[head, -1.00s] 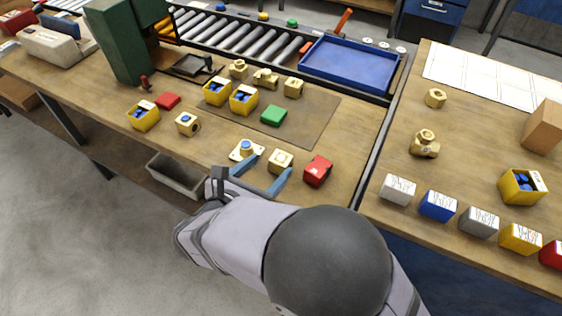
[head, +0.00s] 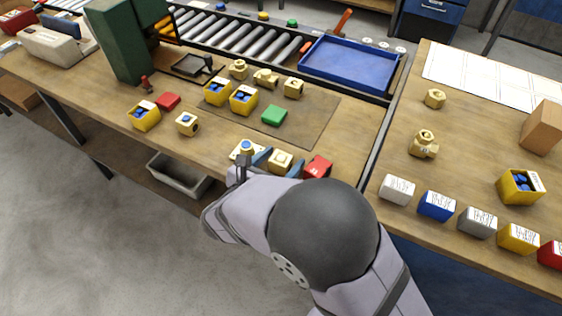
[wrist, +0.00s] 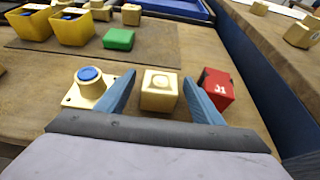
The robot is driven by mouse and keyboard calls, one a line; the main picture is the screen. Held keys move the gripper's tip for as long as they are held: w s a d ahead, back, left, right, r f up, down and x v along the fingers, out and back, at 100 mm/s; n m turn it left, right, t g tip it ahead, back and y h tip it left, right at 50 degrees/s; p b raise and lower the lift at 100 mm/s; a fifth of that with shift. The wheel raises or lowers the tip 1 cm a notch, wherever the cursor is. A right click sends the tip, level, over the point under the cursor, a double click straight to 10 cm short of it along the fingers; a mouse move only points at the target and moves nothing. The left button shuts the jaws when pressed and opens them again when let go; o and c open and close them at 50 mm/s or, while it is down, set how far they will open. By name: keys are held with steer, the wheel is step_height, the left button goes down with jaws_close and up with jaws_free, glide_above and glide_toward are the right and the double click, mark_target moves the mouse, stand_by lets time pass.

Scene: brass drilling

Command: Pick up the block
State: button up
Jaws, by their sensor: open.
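A brass block (wrist: 159,92) with a round mark on its top stands on the wooden bench; it also shows in the head view (head: 280,159). My gripper (wrist: 160,79) is open, with one blue finger on each side of this block. Gaps show between the block and both fingers in the wrist view. In the head view my gripper (head: 279,160) is low at the bench's front edge, and my arm hides part of that edge. A green block (wrist: 118,39) and a red block marked 31 (wrist: 217,88) are also in view.
A brass flanged part with a blue top (wrist: 89,87) sits close to my left finger; the red block is close to the right finger. Yellow bins (head: 243,99) stand farther back on a dark mat (head: 300,125). A blue tray (head: 350,64) lies behind.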

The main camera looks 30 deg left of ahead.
mark_target(281, 157)
steer(key=shift+r, duration=0.1)
jaws_close()
steer(key=shift+r, duration=0.1)
step_height(281, 157, up, 10)
steer(key=shift+f, duration=0.1)
stand_by(0.4)
